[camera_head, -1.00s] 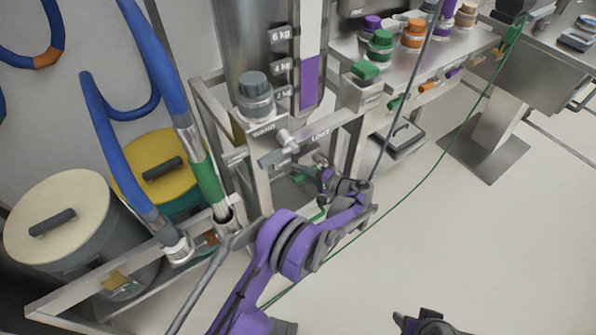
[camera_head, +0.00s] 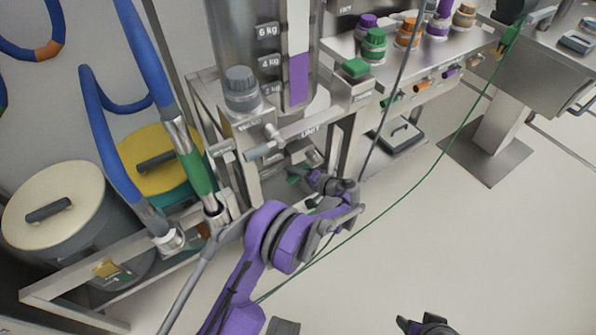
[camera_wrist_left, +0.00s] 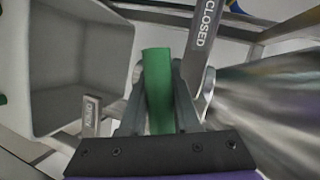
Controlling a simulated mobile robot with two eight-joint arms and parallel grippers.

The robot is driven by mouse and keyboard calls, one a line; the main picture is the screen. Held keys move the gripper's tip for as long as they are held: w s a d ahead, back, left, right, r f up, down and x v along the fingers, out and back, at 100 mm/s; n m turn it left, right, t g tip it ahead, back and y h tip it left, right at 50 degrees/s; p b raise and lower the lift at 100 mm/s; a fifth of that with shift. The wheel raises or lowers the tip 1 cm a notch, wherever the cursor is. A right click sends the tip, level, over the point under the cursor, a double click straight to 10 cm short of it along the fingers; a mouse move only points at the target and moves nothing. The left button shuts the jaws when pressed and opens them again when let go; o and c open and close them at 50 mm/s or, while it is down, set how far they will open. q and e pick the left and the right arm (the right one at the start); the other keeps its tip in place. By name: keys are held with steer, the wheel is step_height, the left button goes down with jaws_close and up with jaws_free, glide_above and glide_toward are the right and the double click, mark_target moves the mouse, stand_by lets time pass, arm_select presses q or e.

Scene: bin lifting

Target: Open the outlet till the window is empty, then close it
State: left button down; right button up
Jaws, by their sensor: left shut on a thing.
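The window (camera_head: 298,75) on the steel hopper shows a purple fill reaching a little above the 4 kg mark, with a pale part above it. My left gripper (camera_head: 308,180) is low in front of the hopper stand. In the left wrist view, its fingers (camera_wrist_left: 158,110) are shut on the green outlet handle (camera_wrist_left: 158,85). The handle stands between the OPEN plate (camera_wrist_left: 91,115) on the left and the CLOSED plate (camera_wrist_left: 203,35) on the right. My right gripper (camera_head: 425,325) shows only partly at the bottom edge; its jaws are unclear.
A grey bin (camera_wrist_left: 75,65) with an empty-looking inside shows at the left of the wrist view. A shelf (camera_head: 395,65) with coloured-cap jars stands right of the hopper. Lidded drums (camera_head: 55,210) and blue hoses stand left. A green cable crosses the open floor (camera_head: 430,230) at right.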

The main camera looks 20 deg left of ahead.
arm_select(q)
steer(key=w+d+f+n+t+h+b, duration=0.1)
steer(key=w+d+f+n+t+h, duration=0.4)
steer(key=n, duration=0.4)
steer(key=shift+w+d+f+t, duration=0.2)
steer(key=shift+w+t, duration=0.1)
steer(key=shift+w, duration=0.6)
steer(key=c, duration=0.6)
jaws_free()
steer(key=p+v, duration=0.1)
steer(key=v, duration=0.9)
steer(key=shift+s+d+r+p, duration=0.25)
steer(key=shift+p, duration=0.15)
